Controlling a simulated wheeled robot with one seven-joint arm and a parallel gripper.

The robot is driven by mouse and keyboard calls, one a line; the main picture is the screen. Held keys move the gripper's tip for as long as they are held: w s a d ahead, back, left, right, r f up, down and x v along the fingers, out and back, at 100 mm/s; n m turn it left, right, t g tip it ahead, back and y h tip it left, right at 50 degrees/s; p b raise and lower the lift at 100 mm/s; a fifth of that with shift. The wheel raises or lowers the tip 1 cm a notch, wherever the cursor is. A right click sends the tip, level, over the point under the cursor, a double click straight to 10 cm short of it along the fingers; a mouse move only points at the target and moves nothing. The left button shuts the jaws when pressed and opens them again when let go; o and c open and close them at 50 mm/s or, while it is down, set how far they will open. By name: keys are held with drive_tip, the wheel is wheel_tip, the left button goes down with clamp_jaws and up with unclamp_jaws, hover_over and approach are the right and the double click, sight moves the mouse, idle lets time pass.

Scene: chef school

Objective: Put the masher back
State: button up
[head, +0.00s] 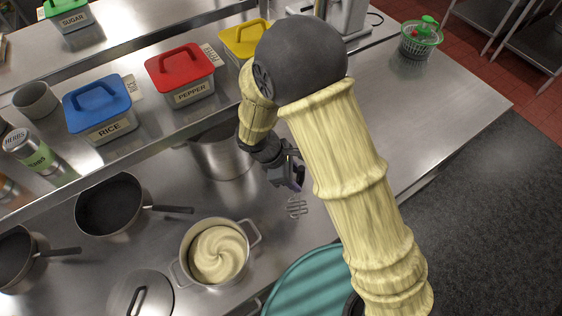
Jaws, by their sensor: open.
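The masher (297,207) has a zigzag wire head, which shows on the steel counter (440,105) just below my gripper in the head view. Its handle is mostly hidden by my gripper and arm. My gripper (297,180) is open, right at the upper end of the masher's visible part. I cannot tell whether the handle lies between the fingers or below them. A pot (245,262) of pale mash stands to the lower left of the masher.
A tall steel pot (215,160) stands left of my gripper. A dark pan (110,205), a second pan (15,260) and a lid (130,290) lie further left. The shelf holds blue (98,105), red (180,72) and yellow (243,40) containers. The counter at right is clear up to a green-topped basket (420,42).

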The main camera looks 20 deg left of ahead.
drive_tip(key=b+v, duration=0.3)
drive_tip(key=v, duration=0.7)
drive_tip(key=shift+r, duration=0.2)
drive_tip(key=shift+d, duration=0.1)
drive_tip(key=d+r+m+t+y, duration=0.1)
drive_tip(key=d+m+y, duration=0.4)
drive_tip(key=d+m, duration=1.5)
drive_tip(key=d, duration=0.8)
drive_tip(key=shift+d+r+m, duration=0.15)
drive_tip(key=shift+r+m, duration=0.25)
drive_tip(key=shift+f, duration=0.1)
